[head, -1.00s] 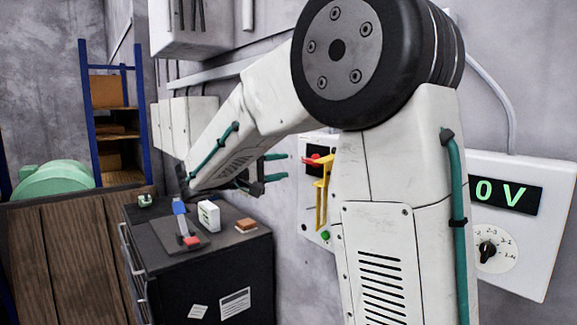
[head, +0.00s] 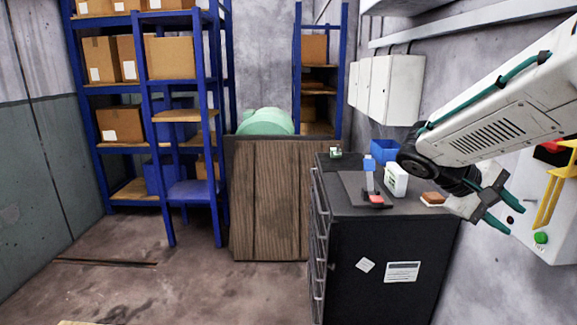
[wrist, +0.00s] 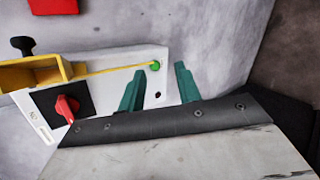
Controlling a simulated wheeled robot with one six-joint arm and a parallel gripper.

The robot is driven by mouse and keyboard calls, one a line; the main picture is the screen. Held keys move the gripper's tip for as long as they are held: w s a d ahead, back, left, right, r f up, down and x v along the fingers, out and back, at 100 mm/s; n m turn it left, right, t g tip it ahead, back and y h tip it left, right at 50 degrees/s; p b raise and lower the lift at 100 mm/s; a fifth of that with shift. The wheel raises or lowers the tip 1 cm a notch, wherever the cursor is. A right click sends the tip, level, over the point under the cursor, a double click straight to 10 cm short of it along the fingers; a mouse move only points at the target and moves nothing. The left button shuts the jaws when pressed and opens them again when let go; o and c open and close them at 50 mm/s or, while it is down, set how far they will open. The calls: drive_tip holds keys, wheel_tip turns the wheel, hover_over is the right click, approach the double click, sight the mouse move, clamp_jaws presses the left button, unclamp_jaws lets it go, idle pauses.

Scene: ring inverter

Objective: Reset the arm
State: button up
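My gripper (head: 500,207) has teal fingers and is at the right of the head view, beside the wall panel and past the right edge of the black cabinet. In the wrist view my gripper (wrist: 160,88) shows its two fingers apart with nothing between them. The white wall panel (wrist: 110,60) lies beyond the fingers. It carries a green button (wrist: 154,66), a red rotary switch (wrist: 67,107) and a yellow bracket (wrist: 35,72). In the head view the green button (head: 541,237) and yellow bracket (head: 553,190) show at the right edge.
A black cabinet (head: 385,265) bears a blue bin (head: 384,150), a white box (head: 396,180), a brown-topped block (head: 433,198) and a device with a red part. Blue shelves (head: 150,100) with cartons and a wooden crate (head: 268,200) stand left. The floor at front left is clear.

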drive_tip(key=s+a+f+t+y, duration=0.2)
drive_tip(key=s+a+y, duration=0.3)
drive_tip(key=s+a, duration=0.3)
drive_tip(key=s+a+f+m+t+y, duration=0.1)
drive_tip(key=s+a+f+y, duration=0.2)
drive_tip(key=s+a+y, duration=0.3)
drive_tip(key=shift+s+a+t, duration=0.4)
drive_tip(key=shift+s+a, duration=0.85)
drive_tip(key=shift+s, duration=0.75)
